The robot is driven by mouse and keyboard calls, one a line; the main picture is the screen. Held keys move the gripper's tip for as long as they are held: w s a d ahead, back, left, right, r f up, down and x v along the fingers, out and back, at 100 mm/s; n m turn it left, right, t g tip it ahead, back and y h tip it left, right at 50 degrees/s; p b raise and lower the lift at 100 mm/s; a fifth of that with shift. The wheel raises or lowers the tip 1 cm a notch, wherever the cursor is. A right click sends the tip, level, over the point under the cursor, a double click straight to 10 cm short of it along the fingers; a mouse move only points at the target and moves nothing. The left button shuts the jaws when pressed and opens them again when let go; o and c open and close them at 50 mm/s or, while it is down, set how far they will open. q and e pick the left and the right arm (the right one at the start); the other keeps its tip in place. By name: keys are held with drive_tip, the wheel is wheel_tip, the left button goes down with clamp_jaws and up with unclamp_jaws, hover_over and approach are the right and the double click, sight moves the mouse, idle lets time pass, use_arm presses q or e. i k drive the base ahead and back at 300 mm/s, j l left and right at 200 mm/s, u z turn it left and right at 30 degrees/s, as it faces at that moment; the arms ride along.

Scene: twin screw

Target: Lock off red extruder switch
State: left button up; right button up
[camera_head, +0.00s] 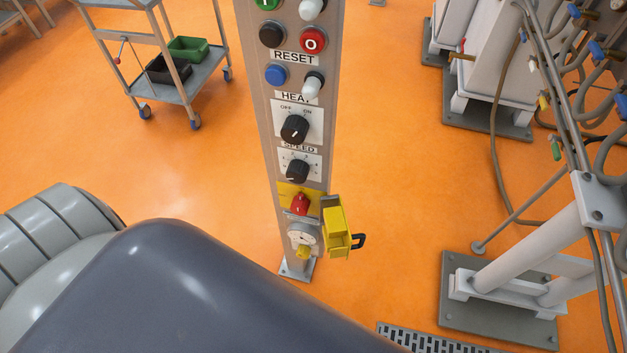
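A grey control post (265,120) stands upright in the middle of the head view. Low on its face is a red rotary switch (299,203) on a yellow plate. Just right of and below it, a yellow lockout box or cover (336,227) hangs at the post's edge, with a dark loop (358,241) on its right side. Below the red switch is a round pale fitting with a yellow part (302,252) at its lower edge. Neither gripper shows.
Above the red switch are the speed knob (297,170), heat knob (295,129) and several push buttons. A trolley (190,88) stands at the upper left. Machinery with hoses (530,235) fills the right. Orange floor lies open around the post.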

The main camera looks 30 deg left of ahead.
sight(300, 205)
drive_tip(key=i+l+u, duration=0.15)
drive_tip(key=l+u, duration=0.15)
drive_tip(key=u, duration=0.2)
drive_tip(key=i+l+u, duration=0.1)
drive_tip(key=l+u, duration=0.25)
drive_tip(key=u, duration=0.15)
drive_tip(key=l+u, duration=0.35)
drive_tip(key=u, duration=0.15)
drive_tip(key=l+u, duration=0.5)
drive_tip(key=j, duration=0.1)
